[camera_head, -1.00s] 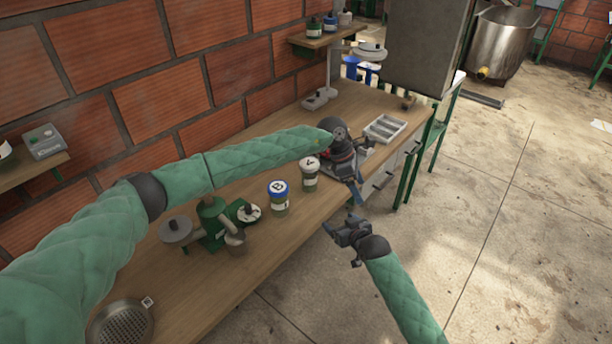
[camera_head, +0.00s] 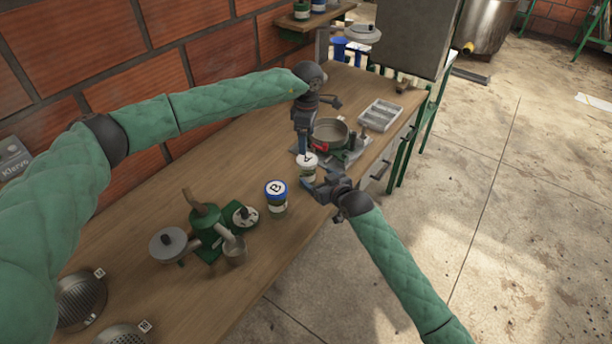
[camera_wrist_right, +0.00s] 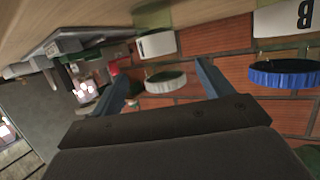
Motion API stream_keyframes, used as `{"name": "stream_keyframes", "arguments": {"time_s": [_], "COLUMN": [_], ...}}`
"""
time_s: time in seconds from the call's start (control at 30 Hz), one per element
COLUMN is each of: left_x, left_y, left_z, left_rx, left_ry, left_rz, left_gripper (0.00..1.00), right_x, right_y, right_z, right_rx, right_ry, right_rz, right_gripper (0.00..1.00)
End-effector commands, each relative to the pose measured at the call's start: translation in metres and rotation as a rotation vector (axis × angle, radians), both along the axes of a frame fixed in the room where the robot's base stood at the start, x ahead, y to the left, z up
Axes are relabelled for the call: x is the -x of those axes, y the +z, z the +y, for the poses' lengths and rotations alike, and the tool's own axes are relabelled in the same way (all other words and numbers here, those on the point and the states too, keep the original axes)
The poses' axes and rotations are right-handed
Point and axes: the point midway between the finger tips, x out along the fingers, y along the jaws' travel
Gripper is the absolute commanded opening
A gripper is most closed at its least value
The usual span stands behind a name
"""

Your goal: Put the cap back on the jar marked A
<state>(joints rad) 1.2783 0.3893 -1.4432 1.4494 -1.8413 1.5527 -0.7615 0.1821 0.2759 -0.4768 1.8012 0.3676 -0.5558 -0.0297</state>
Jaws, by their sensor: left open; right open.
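Jar A (camera_head: 307,173) stands upright near the front edge of the table, and a white cap marked A (camera_head: 307,159) shows at its top. How firmly the cap sits cannot be told. My left gripper (camera_head: 303,151) is open and points down just behind and above this cap. My right gripper (camera_head: 313,184) is open beside jar A, on its front side. In the right wrist view, which is upside down, the ribbed white cap (camera_wrist_right: 165,82) and jar A's white label (camera_wrist_right: 157,44) show between the fingers (camera_wrist_right: 165,86). No firm contact is visible.
A jar with a blue cap marked B (camera_head: 276,188) stands close to the left of jar A. A green grinder-like device (camera_head: 207,225) is further left. A round pan (camera_head: 329,132) and a grey tray (camera_head: 380,115) are behind. The table edge lies close in front.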

Motion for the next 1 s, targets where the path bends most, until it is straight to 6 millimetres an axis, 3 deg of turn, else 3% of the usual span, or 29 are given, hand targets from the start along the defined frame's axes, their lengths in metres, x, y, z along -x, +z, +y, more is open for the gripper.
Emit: {"name": "stream_keyframes", "arguments": {"time_s": [0.6, 1.0], "left_x": [0.0, 0.0], "left_y": [0.0, 0.0], "left_z": [0.0, 0.0], "left_rx": [0.001, 0.001], "left_ry": [0.0, 0.0], "left_rz": [0.0, 0.0], "left_gripper": [0.79, 0.79], "right_x": [-0.054, -0.063], "right_y": [-0.02, -0.023], "right_z": [0.033, 0.038], "right_rx": [0.001, 0.0], "right_ry": [0.0, 0.0], "right_rz": [0.001, 0.0], "right_gripper": [0.79, 0.79]}}
